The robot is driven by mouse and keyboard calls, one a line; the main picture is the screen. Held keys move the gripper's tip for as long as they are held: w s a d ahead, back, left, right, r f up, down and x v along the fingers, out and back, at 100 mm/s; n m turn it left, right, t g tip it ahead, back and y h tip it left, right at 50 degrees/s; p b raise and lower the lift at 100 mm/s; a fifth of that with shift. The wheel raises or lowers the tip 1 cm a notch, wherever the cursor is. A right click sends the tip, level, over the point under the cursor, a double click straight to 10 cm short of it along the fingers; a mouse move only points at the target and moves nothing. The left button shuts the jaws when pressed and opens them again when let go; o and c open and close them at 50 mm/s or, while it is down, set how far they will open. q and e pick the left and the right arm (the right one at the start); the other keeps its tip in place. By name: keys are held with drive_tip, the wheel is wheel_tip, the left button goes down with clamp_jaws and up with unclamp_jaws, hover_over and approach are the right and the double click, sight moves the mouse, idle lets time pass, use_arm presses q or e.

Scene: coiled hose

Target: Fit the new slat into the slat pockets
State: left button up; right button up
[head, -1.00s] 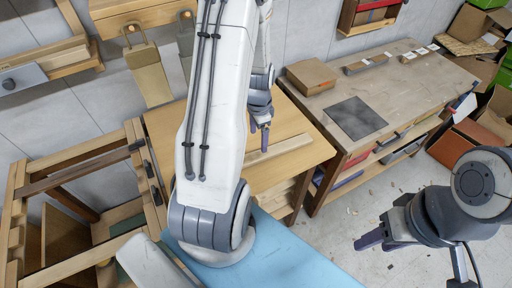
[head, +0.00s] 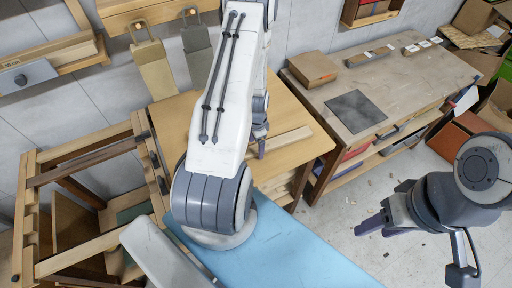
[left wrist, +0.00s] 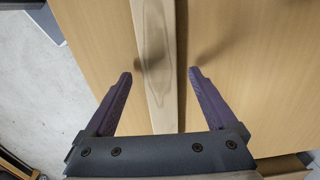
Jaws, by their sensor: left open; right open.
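The new slat is a pale wooden strip (head: 286,142) lying flat on the wooden table, right of my left arm. In the left wrist view the slat (left wrist: 158,70) runs lengthwise between my left gripper's fingers. My left gripper (head: 260,148) is open, pointing down, with one purple finger (left wrist: 158,85) on each side of the slat and apart from it; the shadows suggest it is still above the table. My right gripper (head: 372,226) is open and empty over the floor. The wooden frame (head: 85,155) stands at left; I cannot make out its pockets clearly.
A workbench (head: 400,85) with a cardboard box (head: 313,68) and a dark mat (head: 356,112) stands to the right. Two tan and grey pieces (head: 155,72) hang on the wall. A blue surface (head: 290,255) lies in front. The floor between bench and blue surface is mostly free.

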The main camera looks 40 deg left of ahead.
use_arm(q)
drive_tip(key=shift+f, duration=0.5)
clamp_jaws()
